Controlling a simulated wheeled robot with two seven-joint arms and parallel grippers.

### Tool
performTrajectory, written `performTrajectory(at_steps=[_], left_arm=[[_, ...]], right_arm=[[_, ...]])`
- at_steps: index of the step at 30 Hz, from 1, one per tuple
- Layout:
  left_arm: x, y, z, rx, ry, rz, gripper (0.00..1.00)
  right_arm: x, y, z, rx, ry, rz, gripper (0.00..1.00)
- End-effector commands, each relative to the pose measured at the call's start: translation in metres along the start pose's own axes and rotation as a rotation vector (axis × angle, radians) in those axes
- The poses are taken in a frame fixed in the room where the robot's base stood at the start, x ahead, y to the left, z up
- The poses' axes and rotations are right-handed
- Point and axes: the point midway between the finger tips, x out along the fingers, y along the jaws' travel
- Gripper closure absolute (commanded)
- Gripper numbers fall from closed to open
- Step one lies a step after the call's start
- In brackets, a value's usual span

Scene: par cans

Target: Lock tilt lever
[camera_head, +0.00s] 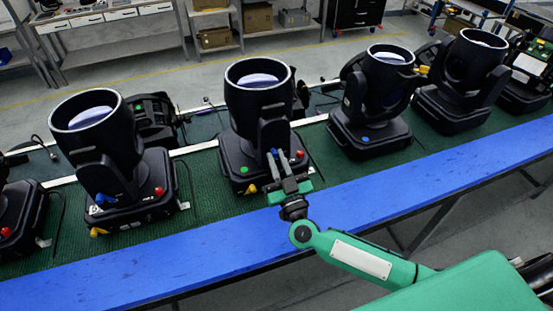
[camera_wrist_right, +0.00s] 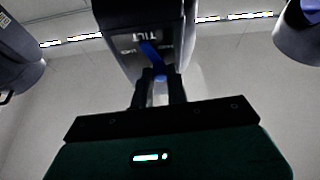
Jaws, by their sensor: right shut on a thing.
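The lamp (camera_head: 258,100) at the centre of the head view is a black moving-head fixture with its lens facing up. My right gripper (camera_head: 280,160) reaches its yoke from the front, just above the base. In the right wrist view, a blue tilt lever (camera_wrist_right: 151,54) sits on the black yoke below a white TILT label (camera_wrist_right: 132,37). The lever slants from upper left down to the jaws. My right gripper (camera_wrist_right: 160,80) is shut on its lower end. The smaller words beside the lever are hard to read. My left gripper is out of view.
The lamp's base carries a green knob (camera_head: 244,170), a yellow knob (camera_head: 251,188) and a red knob (camera_head: 299,154) close to my gripper. Similar lamps stand left (camera_head: 92,130) and right (camera_head: 378,90) on the green mat. The blue front edge (camera_head: 400,191) of the bench is clear.

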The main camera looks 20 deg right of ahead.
Motion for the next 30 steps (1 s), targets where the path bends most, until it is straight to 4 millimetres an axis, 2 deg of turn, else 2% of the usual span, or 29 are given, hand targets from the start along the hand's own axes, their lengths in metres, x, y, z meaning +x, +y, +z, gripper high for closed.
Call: performTrajectory(at_steps=[18, 30], left_arm=[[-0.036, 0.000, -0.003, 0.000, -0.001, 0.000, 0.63], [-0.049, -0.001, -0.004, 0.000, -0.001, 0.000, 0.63]], right_arm=[[0.001, 0.013, -0.003, 0.523, -0.003, 0.220, 1.00], [-0.001, 0.020, 0.000, 0.766, -0.002, 0.320, 1.00]])
